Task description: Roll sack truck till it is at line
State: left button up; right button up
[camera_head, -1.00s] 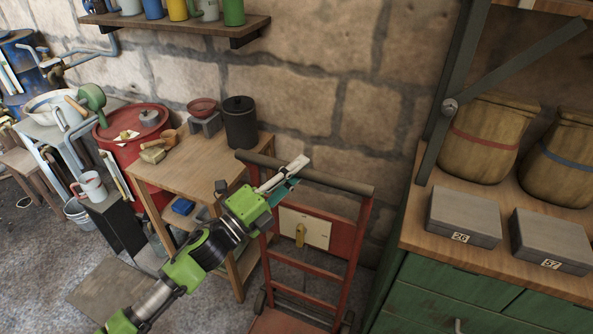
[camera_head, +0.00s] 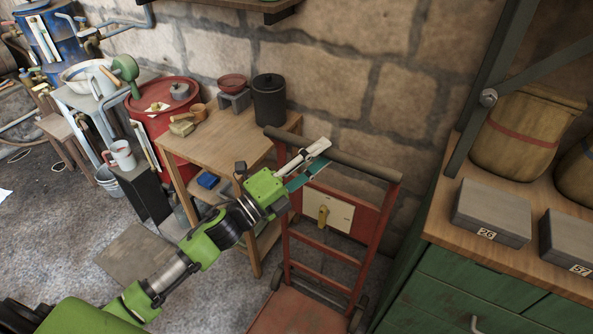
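The sack truck (camera_head: 378,222) is a red upright frame with a dark grey handle bar (camera_head: 362,164), standing in front of the stone wall between a wooden table and a green cabinet. A pale plate with a yellow fitting (camera_head: 324,213) sits on its frame, and its red toe plate (camera_head: 292,312) is low at the bottom edge. My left gripper (camera_head: 312,163) is at the left half of the handle bar, overlapping it in the picture. I cannot tell whether its fingers are closed on the bar. My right gripper is not in view. No line is visible on the floor.
The wooden table (camera_head: 222,143) stands close on the truck's left, with a black pot (camera_head: 269,99) on it. The green cabinet (camera_head: 470,285) is close on the right, bearing grey boxes (camera_head: 492,212) and sacks. Grey floor is open at the lower left.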

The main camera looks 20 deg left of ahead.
pick_arm(q)
jog(key=v, duration=1)
dwell(0.3)
jog(key=w+a+f+n+g+y, duration=0.1)
jog(key=a+f+n+y, duration=0.25)
jog(key=f, duration=0.65)
jog(key=w+a+f+n+y, duration=0.1)
jog(key=a+f+n+y, duration=0.3)
jog(key=f, duration=0.6)
jog(key=s+a+f+n+g+y, duration=0.1)
jog(key=s+f+n+g, duration=0.15)
jog(key=f, duration=0.65)
jog(key=s+a+f+n+g+y, duration=0.15)
jog(key=s+f+n, duration=0.25)
jog(key=f, duration=0.4)
jog(key=s+f+n+g+y, duration=0.2)
jog(key=s+f+n+g, duration=0.4)
jog(key=s+f, duration=1.2)
jog(key=s+d+f+n+g, duration=0.1)
jog(key=s+f, duration=0.3)
jog(key=s, duration=0.6)
jog(key=s+d+f+n+g, duration=0.2)
jog(key=s+d+f+g, duration=0.2)
jog(key=s, duration=0.5)
jog(key=shift+s+d+f+n, duration=0.15)
jog(key=shift+s+f+n, duration=0.15)
jog(key=shift+s+f, duration=0.1)
